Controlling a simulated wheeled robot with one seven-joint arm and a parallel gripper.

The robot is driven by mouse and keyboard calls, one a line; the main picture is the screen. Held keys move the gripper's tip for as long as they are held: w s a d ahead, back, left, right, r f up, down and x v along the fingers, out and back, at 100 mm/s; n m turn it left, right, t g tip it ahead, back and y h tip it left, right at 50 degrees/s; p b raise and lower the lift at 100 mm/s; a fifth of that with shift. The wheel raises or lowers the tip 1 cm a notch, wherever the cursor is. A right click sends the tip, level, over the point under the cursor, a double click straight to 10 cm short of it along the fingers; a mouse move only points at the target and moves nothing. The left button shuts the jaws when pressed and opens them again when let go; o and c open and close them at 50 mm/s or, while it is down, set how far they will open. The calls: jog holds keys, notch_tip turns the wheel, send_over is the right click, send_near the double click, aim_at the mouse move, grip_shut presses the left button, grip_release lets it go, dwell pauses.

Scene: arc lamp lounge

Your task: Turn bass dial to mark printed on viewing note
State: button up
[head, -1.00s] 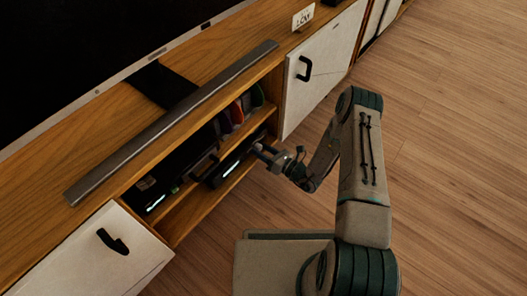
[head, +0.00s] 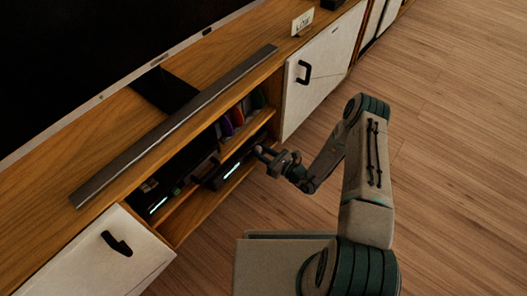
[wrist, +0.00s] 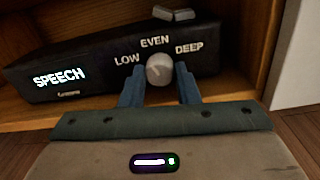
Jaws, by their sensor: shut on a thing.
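The bass dial (wrist: 159,69) is a round grey knob on the front of a black box (wrist: 75,75) in the wrist view. The labels LOW, EVEN and DEEP are printed around it, and SPEECH glows at left. A faint mark on the knob seems to lean up-left, between LOW and EVEN, but is hard to read. My gripper (wrist: 160,92) is shut on the dial, one blue finger on each side. In the head view my gripper (head: 262,153) reaches the box in the lower shelf. The white viewing note (head: 302,23) stands on the cabinet top and appears to read LOW.
A long soundbar (head: 175,125) lies along the cabinet top below the screen. White doors with black handles flank the open shelves, the right door (head: 320,75) close to my arm. The wooden floor is clear.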

jog(key=n+p, duration=0.2)
jog(key=n, duration=0.2)
jog(key=shift+n+p, duration=0.8)
jog(key=shift+n, duration=1.2)
jog(key=o, duration=1)
jog(key=shift+c, duration=0.2)
jog(key=shift+d, duration=0.1)
jog(key=p+v, duration=0.4)
jog(key=v, duration=0.9)
jog(key=shift+s+d, duration=0.25)
jog(key=shift+s, duration=0.05)
jog(key=shift+r, duration=0.1)
